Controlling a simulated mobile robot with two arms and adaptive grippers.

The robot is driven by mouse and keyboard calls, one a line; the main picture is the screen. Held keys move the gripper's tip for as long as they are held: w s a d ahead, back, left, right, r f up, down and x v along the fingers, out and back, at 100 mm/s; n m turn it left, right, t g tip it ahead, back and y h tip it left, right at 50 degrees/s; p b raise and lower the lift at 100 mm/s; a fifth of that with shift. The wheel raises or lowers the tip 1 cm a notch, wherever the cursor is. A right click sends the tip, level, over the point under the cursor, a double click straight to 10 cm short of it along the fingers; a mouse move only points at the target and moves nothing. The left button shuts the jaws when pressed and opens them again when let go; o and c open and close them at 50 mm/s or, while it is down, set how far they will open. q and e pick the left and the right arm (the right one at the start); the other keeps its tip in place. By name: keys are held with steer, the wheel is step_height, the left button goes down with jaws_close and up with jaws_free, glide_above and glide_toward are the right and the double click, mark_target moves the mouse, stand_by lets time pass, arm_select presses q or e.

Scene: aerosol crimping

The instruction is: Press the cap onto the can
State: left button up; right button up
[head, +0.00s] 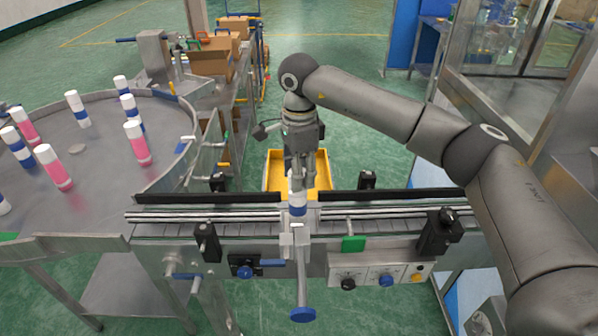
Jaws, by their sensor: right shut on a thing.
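A can (297,203) with a blue and white body stands upright on the conveyor at the middle of the head view, in the gap between the black guide rails. My right gripper (297,176) points down directly over it, and its fingers are shut on the white cap (296,182) at the can's top. The fingers hide part of the cap, so I cannot tell whether it is fully seated. My left gripper does not show.
A round metal table (95,185) at the left carries several pink or blue cans with white caps. A yellow crate (318,160) lies behind the conveyor (170,229). A blue-handled lever (302,314) and a control box (380,270) are at the front.

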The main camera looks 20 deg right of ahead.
stand_by(0.4)
steer(key=o, duration=0.7)
steer(key=shift+o, duration=0.6)
steer(key=o, duration=0.5)
steer(key=shift+r+p, duration=1.9)
steer(key=shift+r, duration=1.6)
steer(key=shift+c, duration=0.5)
